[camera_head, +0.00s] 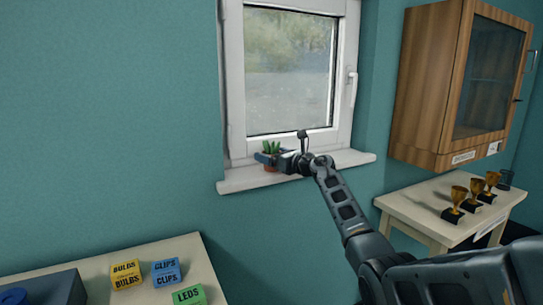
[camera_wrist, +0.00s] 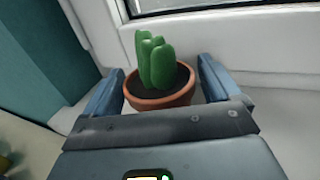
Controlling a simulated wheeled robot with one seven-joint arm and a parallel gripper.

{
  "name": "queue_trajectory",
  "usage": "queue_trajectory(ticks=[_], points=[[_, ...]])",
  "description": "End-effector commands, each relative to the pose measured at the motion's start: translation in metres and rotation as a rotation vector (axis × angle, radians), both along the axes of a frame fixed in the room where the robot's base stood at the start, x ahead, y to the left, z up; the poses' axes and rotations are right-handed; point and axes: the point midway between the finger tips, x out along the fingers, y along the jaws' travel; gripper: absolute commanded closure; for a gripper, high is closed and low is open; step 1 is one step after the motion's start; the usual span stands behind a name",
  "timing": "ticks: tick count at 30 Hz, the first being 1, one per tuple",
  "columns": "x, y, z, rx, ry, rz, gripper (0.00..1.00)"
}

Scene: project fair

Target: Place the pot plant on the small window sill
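The pot plant is a green cactus in a terracotta pot. It shows upright in the head view (camera_head: 270,155) at the left part of the white window sill (camera_head: 245,180), and its pot appears to rest there. In the wrist view the pot plant (camera_wrist: 160,95) stands between the two blue-grey fingers of my gripper (camera_wrist: 160,85). A narrow pale gap shows between the pot and the right finger; the left finger is very close to the rim. My gripper (camera_head: 270,158) is open around the pot. The pot's underside is hidden.
The closed window (camera_head: 290,75) rises behind the sill. The sill is free at its far left. A wooden cabinet (camera_head: 435,80) hangs at right above a table (camera_head: 420,212) with trophies. A lower-left table (camera_head: 100,290) holds labelled boxes for bulbs, clips and LEDs.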

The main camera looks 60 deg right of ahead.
Motion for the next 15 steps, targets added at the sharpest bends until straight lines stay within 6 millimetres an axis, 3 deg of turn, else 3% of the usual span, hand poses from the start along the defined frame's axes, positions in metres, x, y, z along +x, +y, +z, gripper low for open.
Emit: queue_trajectory(ticks=[3, 10, 15], points=[[0.000, 0.000, 0.000, 0.000, 0.000, 0.000, 0.00], [-0.001, 0.000, 0.001, 0.000, -0.001, 0.000, 0.00], [-0.015, 0.002, 0.000, 0.000, -0.001, -0.001, 0.00]])
